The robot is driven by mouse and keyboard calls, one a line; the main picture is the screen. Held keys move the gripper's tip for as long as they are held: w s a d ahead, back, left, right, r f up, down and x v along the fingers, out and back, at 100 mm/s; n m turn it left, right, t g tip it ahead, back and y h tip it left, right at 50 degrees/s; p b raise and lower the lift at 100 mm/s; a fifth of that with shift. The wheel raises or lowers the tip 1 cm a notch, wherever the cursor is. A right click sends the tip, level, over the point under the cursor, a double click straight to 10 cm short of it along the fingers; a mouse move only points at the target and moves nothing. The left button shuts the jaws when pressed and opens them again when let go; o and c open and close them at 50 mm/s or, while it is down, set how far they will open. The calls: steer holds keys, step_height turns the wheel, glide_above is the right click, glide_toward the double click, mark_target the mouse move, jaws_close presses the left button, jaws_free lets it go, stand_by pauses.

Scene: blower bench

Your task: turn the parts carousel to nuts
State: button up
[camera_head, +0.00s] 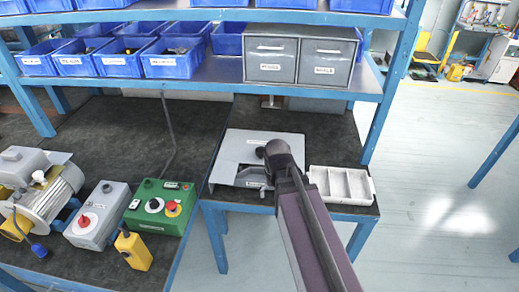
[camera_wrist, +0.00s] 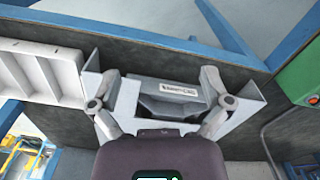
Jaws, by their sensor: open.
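The parts carousel looks to be the grey metal housing (camera_head: 245,143) on the dark bench, partly hidden behind my arm in the head view. In the wrist view a grey housing wall (camera_wrist: 248,108) surrounds a darker grey angular part (camera_wrist: 165,104) with a small white label. The label is too small to read, so I cannot tell which compartment faces out. My gripper (camera_wrist: 160,82) is over the housing, its two fingers spread wide on either side of the dark part, with nothing held. Whether the fingers touch the housing is unclear. In the head view its fingers are hidden by my arm.
A white divided tray (camera_head: 341,184) sits right beside the housing. A grey two-drawer cabinet (camera_head: 299,55) and blue bins (camera_head: 173,57) stand on the shelf above. A green control box (camera_head: 160,206), a grey switch box (camera_head: 97,214) and a motor unit (camera_head: 48,195) are at left.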

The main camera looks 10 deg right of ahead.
mark_target(260, 149)
steer(key=w+r+m+p, duration=0.1)
steer(key=w+r+p, duration=0.3)
steer(key=w, duration=0.9)
steer(key=w+r+m+p, duration=0.2)
steer(key=w+r+p, duration=0.3)
steer(key=w, duration=0.8)
steer(key=shift+w+d+r, duration=0.35)
steer(key=shift+r, duration=0.1)
steer(key=shift+f, duration=0.1)
step_height(260, 149, down, 14)
steer(key=b, duration=1.3)
steer(key=shift+r+b, duration=0.2)
steer(key=shift+b, duration=0.1)
steer(key=shift+a, duration=0.1)
steer(key=c, duration=1.3)
